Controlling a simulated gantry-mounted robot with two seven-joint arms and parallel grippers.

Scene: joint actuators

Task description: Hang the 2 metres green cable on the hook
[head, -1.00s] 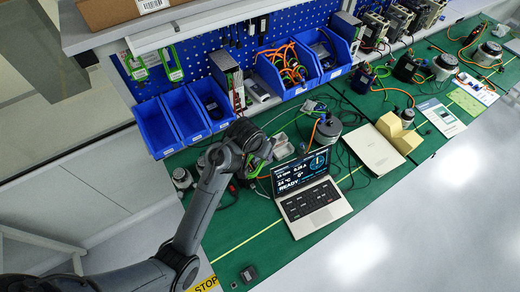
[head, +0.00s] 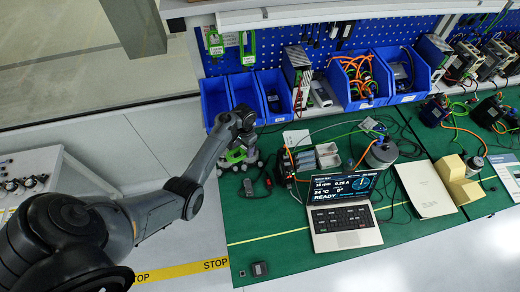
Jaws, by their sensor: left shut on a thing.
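My left gripper (head: 242,150) is over the far left end of the green bench, just in front of the blue bins. It is shut on a green cable (head: 235,157), of which only a small part shows beside the fingers. The fingers are small and partly hidden by the wrist. Green looped items with white labels (head: 248,47) (head: 215,42) hang at the left end of the blue pegboard. The hooks there are too small to make out, and the label text is unreadable. My right gripper is out of view.
Blue bins (head: 216,100) line the back of the bench below the pegboard (head: 285,50). An open laptop (head: 345,217) stands on the green mat (head: 265,225). A grey motor (head: 381,153) and loose cables lie behind it. Floor is clear at front right.

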